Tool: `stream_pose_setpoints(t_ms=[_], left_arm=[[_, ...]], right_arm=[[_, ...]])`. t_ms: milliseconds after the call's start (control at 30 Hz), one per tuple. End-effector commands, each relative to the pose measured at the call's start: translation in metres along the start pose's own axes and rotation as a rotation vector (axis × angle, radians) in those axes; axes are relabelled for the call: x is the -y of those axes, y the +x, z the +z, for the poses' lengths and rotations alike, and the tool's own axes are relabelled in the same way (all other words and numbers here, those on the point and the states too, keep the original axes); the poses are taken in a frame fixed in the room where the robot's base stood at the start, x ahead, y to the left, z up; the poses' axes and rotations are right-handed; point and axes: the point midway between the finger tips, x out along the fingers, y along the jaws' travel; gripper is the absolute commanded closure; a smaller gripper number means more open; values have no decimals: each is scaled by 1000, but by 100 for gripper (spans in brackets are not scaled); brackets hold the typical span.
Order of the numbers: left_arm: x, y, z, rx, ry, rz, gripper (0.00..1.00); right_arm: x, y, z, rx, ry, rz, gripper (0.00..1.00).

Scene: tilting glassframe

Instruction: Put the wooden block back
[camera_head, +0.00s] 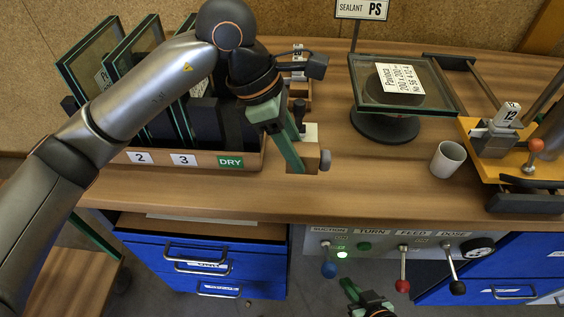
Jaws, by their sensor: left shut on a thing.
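My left gripper (296,158) reaches in from the upper left and points down over the table's front part. It is shut on a small wooden block (312,156), whose tan face shows beside the green fingers. The block is near the right end of the slotted wooden rack (262,158); I cannot tell whether it touches the tabletop. My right gripper (362,291) is at the bottom edge, below the control panel, mostly cut off. Its jaw opening cannot be made out.
The rack holds several dark-edged glass panes (92,62) and carries labels 2, 3 and DRY. A labelled glass unit (375,97) rests on a round black stand (385,125). A white cup (447,159) stands right of it. The tabletop (385,185) in front is clear. A lever panel (385,245) hangs below.

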Motion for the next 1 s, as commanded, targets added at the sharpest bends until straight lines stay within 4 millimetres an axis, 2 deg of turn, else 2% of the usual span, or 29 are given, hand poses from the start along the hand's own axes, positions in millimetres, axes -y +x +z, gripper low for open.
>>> stream_pose_setpoints(t_ms=[33,133,467,600,1000], left_arm=[[-5,8,-10,-1,-5,-4,100],[-14,17,-21,0,-2,-2,100],[-27,32,-40,-1,-3,-2,100],[-25,53,-48,0,0,-4,100],[-26,62,-51,-1,2,0,100]], right_arm=[[0,0,3,5,1,0,100],[0,0,6,12,2,0,100],[0,0,8,15,3,1,100],[0,-2,7,14,3,1,100],[-2,3,6,5,1,3,100]])
